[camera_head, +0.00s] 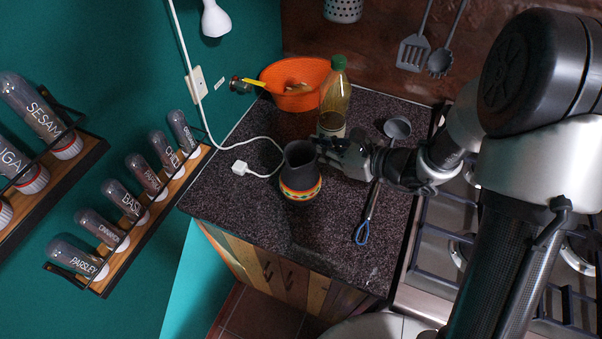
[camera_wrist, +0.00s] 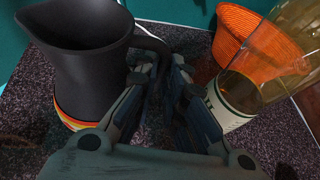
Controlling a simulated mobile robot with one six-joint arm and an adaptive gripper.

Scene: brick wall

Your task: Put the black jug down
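The black jug (camera_head: 300,168) has a colourful patterned band near its base. It is upright over the dark speckled countertop (camera_head: 245,205); I cannot tell whether its base touches. In the wrist view the jug (camera_wrist: 85,60) fills the upper left, with its handle reaching right between my fingers. My gripper (camera_head: 328,150) comes from the right at the jug's handle side. In the wrist view my gripper (camera_wrist: 166,72) has its fingers close together around the handle, seemingly shut on it. The fingers partly hide the handle.
An orange basket (camera_head: 296,98) and a bottle with a green cap (camera_head: 336,92) stand behind the jug. A white cable with a plug (camera_head: 240,168) lies left of it. A blue-ended utensil (camera_head: 364,230) lies to the right, before the stove (camera_head: 440,240). The front-left counter is clear.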

